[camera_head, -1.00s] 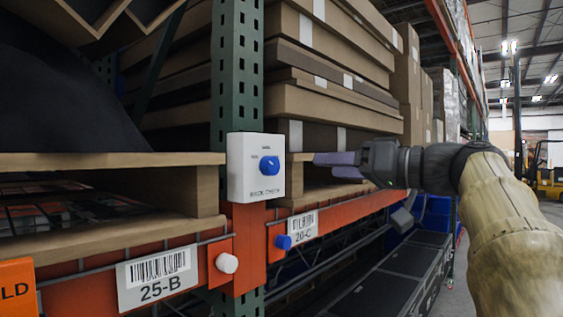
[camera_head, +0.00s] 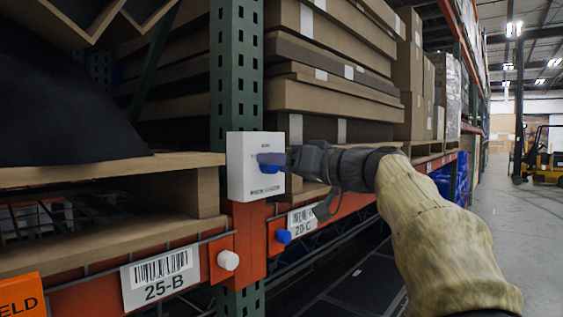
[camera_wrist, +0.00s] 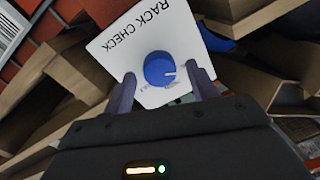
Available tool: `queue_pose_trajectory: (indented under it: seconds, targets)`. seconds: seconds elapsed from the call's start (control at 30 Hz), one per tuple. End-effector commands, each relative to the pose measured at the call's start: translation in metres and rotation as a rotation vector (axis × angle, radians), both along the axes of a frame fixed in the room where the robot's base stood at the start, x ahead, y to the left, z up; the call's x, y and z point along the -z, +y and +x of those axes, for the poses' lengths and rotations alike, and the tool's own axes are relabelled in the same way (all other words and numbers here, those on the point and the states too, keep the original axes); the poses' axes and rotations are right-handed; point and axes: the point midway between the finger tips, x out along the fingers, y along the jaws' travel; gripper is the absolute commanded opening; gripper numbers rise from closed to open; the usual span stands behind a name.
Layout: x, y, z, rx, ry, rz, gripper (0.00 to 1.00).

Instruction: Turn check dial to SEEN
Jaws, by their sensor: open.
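The white rack check box (camera_head: 240,182) is mounted on the green rack upright in the head view. Its blue dial (camera_head: 268,169) is mostly hidden there behind my gripper (camera_head: 272,159). In the wrist view the box face (camera_wrist: 138,45) reads "RACK CHECK", tilted and nearly upside down. The blue dial (camera_wrist: 158,69) shows a white pointer mark toward the right of the picture. My gripper (camera_wrist: 164,82) is open, with one finger on each side of the dial and a gap visible on both sides. The small position labels are too blurred to read.
An orange beam below the box carries a white knob (camera_head: 228,260), a blue knob (camera_head: 283,236) and labels 25-B (camera_head: 160,277) and 20-C (camera_head: 301,220). Pallet boards (camera_head: 110,168) stand left of the box. Stacked cartons (camera_head: 330,95) lie behind it.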

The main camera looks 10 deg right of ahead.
Motion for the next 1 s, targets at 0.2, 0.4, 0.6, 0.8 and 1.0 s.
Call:
queue_pose_trajectory:
  seconds: [0.2, 0.4, 0.6, 0.8, 1.0]
  targets:
    - [0.0001, -0.0004, -0.0002, 0.0, 0.0, 0.0, 0.31]
    - [0.0001, -0.0005, -0.0003, 0.0, 0.001, 0.001, 0.14]
    - [0.0006, -0.0006, -0.0003, 0.0, 0.011, 0.015, 0.14]
    - [0.0014, -0.0009, -0.0004, 0.001, 0.05, 0.069, 0.14]
    - [0.0027, -0.0017, -0.0002, 0.002, 0.123, 0.171, 0.14]
